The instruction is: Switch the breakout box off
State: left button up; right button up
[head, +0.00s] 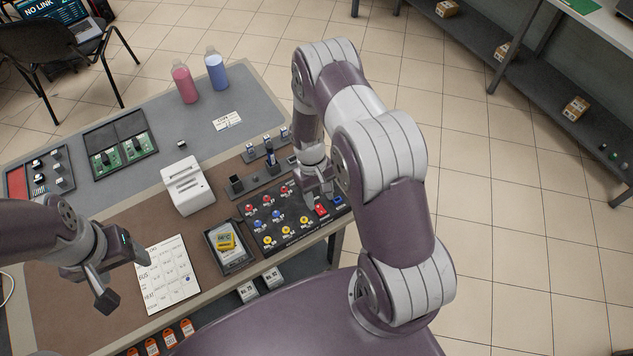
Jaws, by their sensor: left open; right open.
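The breakout box (294,233) is a black panel near the table's front right edge, with rows of red, blue and yellow terminals. A red switch (321,210) sits at its right side. A blue part (338,201) is right of the switch. My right gripper (318,200) is open, pointing down over the box's right part, very close to the red switch; I cannot tell whether it touches. The switch's position is too small to read. My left gripper (122,277) is open and empty, above the table's left part beside a printed sheet (168,274).
A handheld meter (228,245) in a black tray lies left of the box. A white printer (187,185) stands behind it. A holder (262,172) with upright parts is behind the box. Pink (185,83) and blue (216,70) bottles stand at the back.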

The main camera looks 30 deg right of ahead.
jog(key=b+v, duration=0.1)
jog(key=v, duration=0.7)
jog(key=shift+r+b, duration=0.35)
jog(key=shift+b, duration=0.05)
jog(key=s+a+r+t+b, duration=0.3)
jog(key=s+a+r+t, duration=0.1)
jog(key=s+r, duration=0.7)
jog(key=shift+s+a+m+b, duration=0.25)
jog(key=shift+a+m+b, duration=0.05)
jog(key=shift+a, duration=0.3)
